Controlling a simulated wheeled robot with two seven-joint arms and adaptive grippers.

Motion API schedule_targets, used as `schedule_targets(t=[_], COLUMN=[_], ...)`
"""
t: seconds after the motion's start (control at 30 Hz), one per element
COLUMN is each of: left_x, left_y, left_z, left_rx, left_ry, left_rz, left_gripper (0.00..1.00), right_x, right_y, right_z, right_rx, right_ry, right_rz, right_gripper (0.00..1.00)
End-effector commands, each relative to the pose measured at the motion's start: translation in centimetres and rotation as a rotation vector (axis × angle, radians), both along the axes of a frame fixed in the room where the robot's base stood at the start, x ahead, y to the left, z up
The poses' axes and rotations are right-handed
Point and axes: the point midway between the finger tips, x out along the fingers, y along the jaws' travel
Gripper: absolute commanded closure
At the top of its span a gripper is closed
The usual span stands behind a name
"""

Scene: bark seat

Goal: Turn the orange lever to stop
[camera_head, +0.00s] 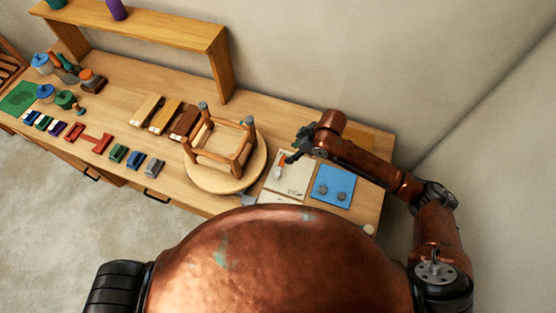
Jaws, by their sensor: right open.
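The orange lever (282,160) stands at the upper left of a pale panel (292,183) on the right part of the workbench. The panel carries small dark marks near its lower edge, too small to read. My right gripper (290,157) is open, just above and beside the lever, with its fingers pointing down and left. I cannot tell whether a finger touches the lever. My left gripper is not in view.
A small wooden stool frame (220,142) sits on a round board (257,165) left of the panel. A blue plate (334,186) with two grey knobs lies right of it. A wooden shelf (150,29) stands behind. Blocks and clamps fill the left bench.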

Motion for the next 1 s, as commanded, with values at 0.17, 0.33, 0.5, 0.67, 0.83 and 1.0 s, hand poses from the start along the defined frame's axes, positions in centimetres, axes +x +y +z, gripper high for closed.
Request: schedule_targets(t=[0.17, 0.33, 0.5, 0.67, 0.83, 1.0], left_x=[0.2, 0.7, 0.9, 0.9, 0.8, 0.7], left_y=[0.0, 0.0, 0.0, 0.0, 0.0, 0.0], left_z=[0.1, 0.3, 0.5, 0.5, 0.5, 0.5], left_rx=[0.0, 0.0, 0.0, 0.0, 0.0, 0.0], left_ry=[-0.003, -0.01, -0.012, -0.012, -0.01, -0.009], left_rz=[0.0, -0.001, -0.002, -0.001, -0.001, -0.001], left_gripper=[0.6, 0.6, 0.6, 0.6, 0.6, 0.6], right_x=[-0.8, -0.4, 0.0, 0.1, 0.2, 0.2], right_y=[-0.1, 1.0, 1.9, 2.3, 2.4, 2.4], right_z=[-1.3, -3.7, -6.0, -7.2, -7.5, -7.4], right_rx=[-0.039, -0.037, -0.036, -0.036, -0.035, -0.035], right_ry=[0.008, 0.008, 0.007, 0.007, 0.005, 0.005], right_rz=[0.032, 0.03, 0.03, 0.03, 0.029, 0.029], right_gripper=[0.56, 0.56, 0.56, 0.56, 0.56, 0.58])
